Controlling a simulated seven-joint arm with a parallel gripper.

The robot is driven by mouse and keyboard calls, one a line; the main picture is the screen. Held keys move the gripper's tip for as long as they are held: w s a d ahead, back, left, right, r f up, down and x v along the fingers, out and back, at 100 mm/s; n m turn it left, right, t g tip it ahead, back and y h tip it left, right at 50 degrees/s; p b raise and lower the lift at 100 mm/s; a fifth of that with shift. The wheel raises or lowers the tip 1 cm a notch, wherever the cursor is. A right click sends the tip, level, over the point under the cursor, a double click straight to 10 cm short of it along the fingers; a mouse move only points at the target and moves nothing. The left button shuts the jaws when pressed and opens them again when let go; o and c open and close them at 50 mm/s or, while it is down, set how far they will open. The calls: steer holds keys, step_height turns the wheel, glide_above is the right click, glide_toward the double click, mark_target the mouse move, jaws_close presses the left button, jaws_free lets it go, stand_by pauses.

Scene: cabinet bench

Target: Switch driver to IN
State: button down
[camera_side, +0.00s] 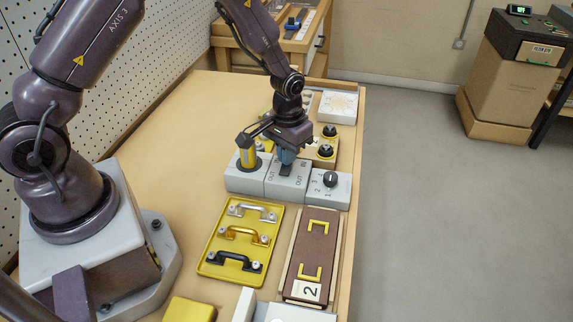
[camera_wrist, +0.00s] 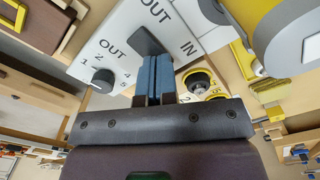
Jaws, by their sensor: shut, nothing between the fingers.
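A grey switch box (camera_side: 287,187) marked OUT and IN stands in a row of three grey boxes on the bench. It also shows in the wrist view (camera_wrist: 172,32). A dark switch piece (camera_wrist: 147,40) sits on it, between the OUT and IN marks. Which mark it is set to is hard to tell. My gripper (camera_side: 286,160) points down over this box with its blue fingers shut and empty. In the wrist view the fingertips (camera_wrist: 154,60) are right at the dark piece; whether they touch it is unclear. In the side view my gripper partly hides the switch.
Yellow-based black knobs (camera_side: 326,150) lie behind. A yellow handle tray (camera_side: 240,238) and brown board (camera_side: 314,250) lie in front.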

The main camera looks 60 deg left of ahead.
steer(key=shift+r, duration=3.4)
steer(key=shift+s+f, duration=0.1)
steer(key=shift+s, duration=0.3)
steer(key=s+d+r+m+t, duration=0.2)
steer(key=s+r+t, duration=0.3)
steer(key=s+r, duration=1.3)
step_height(320, 180, up, 4)
steer(key=shift+s+d+r+m+t, duration=0.1)
steer(key=shift+s+d+m+t, duration=0.15)
steer(key=shift+s+m, duration=0.2)
